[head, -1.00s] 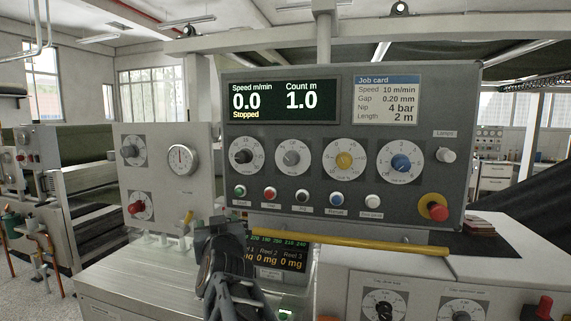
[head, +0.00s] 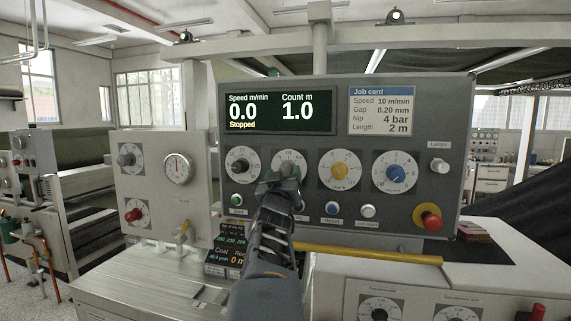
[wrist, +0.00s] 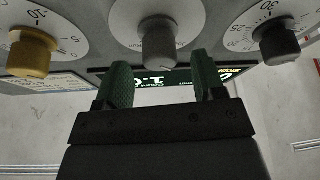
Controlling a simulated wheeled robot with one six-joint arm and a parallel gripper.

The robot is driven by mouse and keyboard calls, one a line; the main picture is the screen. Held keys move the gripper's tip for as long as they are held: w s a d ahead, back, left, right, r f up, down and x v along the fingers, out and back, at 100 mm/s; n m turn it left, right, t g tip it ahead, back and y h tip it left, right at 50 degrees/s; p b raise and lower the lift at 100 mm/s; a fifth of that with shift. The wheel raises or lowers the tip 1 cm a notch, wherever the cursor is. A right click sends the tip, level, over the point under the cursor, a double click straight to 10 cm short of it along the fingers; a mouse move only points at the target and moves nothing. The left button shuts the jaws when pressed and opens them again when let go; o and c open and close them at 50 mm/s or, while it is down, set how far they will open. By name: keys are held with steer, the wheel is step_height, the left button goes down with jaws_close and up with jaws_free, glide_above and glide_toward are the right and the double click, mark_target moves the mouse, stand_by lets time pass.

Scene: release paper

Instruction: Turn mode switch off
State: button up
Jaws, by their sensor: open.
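My gripper (head: 283,178) is raised in front of the grey control panel (head: 455,110), over the lower part of the second dial (head: 289,156). In the wrist view my gripper (wrist: 162,66) is open and empty, with its two green-padded fingers apart. A grey knob (wrist: 158,42) on that dial lies just beyond the gap between the fingertips. I cannot tell whether they touch it. A black knob (wrist: 278,42) and a yellow knob (wrist: 34,52) flank it. No label reading mode switch is legible, and the gripper hides the grey knob in the head view.
A blue knob (head: 395,173) and a red stop button (head: 431,221) on a yellow base are to the right. Small push buttons run below the dials, partly behind my arm. A yellow bar (head: 370,254) crosses below the panel. The display (head: 278,112) reads Stopped.

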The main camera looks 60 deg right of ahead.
mark_target(284, 172)
steer(key=shift+p+x, duration=0.55)
steer(key=shift+x, duration=1.1)
steer(key=c, duration=0.9)
steer(key=m+g, duration=0.1)
steer(key=m, duration=0.1)
steer(key=m+g+b, duration=0.1)
steer(key=m, duration=0.2)
steer(key=shift+g+h, duration=0.3)
steer(key=shift+h, duration=0.1)
steer(key=m+g, duration=0.2)
steer(key=m, duration=0.1)
steer(key=m+g, duration=0.2)
steer(key=m, duration=0.2)
steer(key=shift+m, duration=0.3)
